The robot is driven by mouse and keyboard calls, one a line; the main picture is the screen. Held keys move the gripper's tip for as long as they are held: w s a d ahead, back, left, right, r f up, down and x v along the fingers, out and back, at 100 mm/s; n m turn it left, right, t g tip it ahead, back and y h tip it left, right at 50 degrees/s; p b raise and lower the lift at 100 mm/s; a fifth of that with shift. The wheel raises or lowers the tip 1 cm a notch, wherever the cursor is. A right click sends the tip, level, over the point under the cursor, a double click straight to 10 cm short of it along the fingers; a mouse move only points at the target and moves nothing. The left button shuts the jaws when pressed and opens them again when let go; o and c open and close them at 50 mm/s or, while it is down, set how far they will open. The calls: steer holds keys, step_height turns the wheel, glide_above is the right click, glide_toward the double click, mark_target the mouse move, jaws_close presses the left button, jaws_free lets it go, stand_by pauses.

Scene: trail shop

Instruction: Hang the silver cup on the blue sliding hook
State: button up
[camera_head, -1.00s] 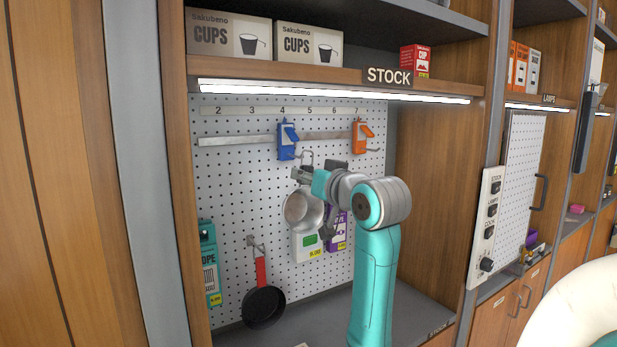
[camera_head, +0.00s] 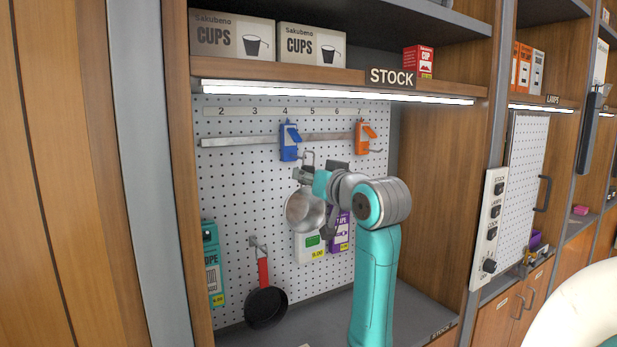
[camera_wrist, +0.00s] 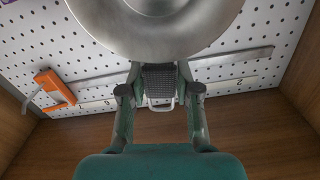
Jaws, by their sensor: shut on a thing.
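The silver cup (camera_head: 304,211) is in front of the pegboard, just below the blue sliding hook (camera_head: 289,142), its round face towards the head camera. The blue hook sits on the rail near number 4; a thin wire shows beneath it, close above my gripper. My gripper (camera_head: 301,176) is shut at the cup's upper side. I cannot tell whether cup and wire touch.
An orange hook (camera_head: 365,138) is on the same rail (camera_head: 240,141), to the right. A black pan (camera_head: 266,305) hangs lower left, and a teal package (camera_head: 211,265) hangs at the far left. White (camera_head: 308,246) and purple (camera_head: 339,232) packages hang behind the cup. A shelf is above.

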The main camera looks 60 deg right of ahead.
steer(key=shift+w, duration=0.15)
steer(key=shift+x, duration=1.55)
steer(key=shift+w+d, duration=0.1)
steer(key=shift+w+d+f, duration=0.2)
steer(key=shift+w+d, duration=0.05)
steer(key=shift+w, duration=0.15)
steer(key=shift+w+f, duration=0.1)
steer(key=shift+f, duration=0.3)
stand_by(0.7)
steer(key=o, duration=1.2)
steer(key=shift+c, duration=0.2)
